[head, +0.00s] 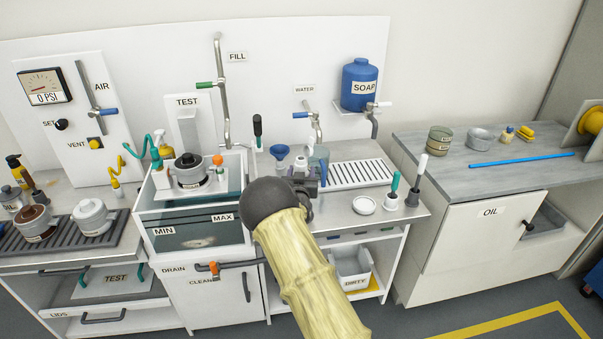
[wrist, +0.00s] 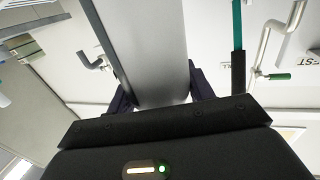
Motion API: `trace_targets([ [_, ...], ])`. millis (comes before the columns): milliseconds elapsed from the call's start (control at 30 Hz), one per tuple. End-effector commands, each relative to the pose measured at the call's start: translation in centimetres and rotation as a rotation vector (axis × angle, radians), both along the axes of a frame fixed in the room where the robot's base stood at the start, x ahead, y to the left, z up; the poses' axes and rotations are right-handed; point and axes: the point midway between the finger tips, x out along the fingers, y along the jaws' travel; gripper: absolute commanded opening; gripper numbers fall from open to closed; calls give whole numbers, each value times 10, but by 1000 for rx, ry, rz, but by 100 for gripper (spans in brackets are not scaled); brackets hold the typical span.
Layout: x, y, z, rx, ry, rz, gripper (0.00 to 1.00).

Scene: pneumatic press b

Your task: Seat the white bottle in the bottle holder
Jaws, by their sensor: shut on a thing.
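My gripper (head: 307,182) is over the steel counter, just right of the water tank, seen past my arm. In the wrist view my gripper (wrist: 161,96) has its dark fingers on either side of a smooth pale grey-white body, which I take to be the white bottle (wrist: 157,50). It is held between the fingers and its far end runs out of the picture. In the head view my gripper and arm hide most of it. I cannot clearly make out the bottle holder in either view.
The open water tank (head: 190,235) with a black-topped pot (head: 190,170) stands left of my gripper. A blue funnel (head: 281,152) and a water tap (head: 314,118) are behind it.

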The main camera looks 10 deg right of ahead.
Motion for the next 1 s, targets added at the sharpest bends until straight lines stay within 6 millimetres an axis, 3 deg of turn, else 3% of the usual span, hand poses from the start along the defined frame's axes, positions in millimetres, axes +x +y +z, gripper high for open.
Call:
trace_targets([
  [1000,0,0,-21,-1,-2,0,2],
])
